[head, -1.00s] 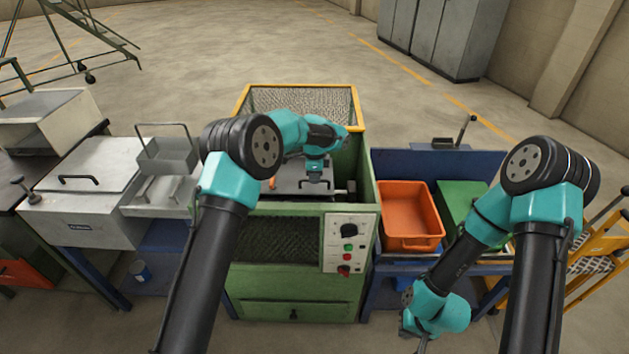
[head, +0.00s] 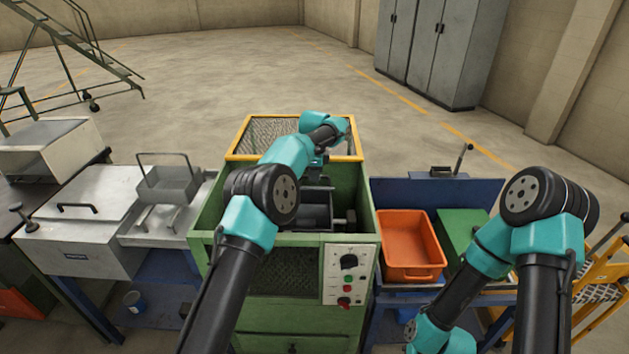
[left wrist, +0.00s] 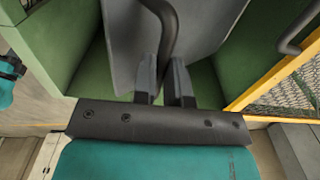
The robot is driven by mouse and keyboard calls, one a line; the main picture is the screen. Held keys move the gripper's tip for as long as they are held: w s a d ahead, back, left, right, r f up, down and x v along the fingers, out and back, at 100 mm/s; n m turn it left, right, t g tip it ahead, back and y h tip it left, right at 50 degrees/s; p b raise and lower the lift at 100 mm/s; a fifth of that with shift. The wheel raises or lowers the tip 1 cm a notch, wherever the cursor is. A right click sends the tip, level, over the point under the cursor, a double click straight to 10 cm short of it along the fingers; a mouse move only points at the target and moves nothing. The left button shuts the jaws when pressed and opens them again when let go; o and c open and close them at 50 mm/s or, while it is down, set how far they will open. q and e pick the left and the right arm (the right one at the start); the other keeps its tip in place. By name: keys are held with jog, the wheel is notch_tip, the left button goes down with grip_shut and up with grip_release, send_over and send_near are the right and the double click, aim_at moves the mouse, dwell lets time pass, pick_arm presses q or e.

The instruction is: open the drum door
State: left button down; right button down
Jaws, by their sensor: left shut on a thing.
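The drum (head: 312,212) sits inside the green machine (head: 353,240), and its dark inside now shows in the head view. My left gripper (head: 318,165) is above the back of the drum, partly hidden by my own arm. In the left wrist view, my left gripper (left wrist: 163,72) is shut on a dark curved handle (left wrist: 168,20). The handle is against a grey panel, the drum door (left wrist: 122,45), which stands tilted up from the drum.
A yellow-framed mesh guard (head: 238,150) stands raised at the back of the machine. A control panel (head: 349,275) is on its front. An orange bin (head: 408,240) and a green lid (head: 462,228) are to the right. A steel basket (head: 168,183) is to the left.

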pick_arm(q)
jog(key=shift+w+a+f, duration=0.15)
jog(key=shift+w, duration=0.2)
dwell(0.3)
jog(key=c, duration=1.5)
grip_release()
jog(key=o, duration=0.3)
jog(key=shift+r, duration=0.35)
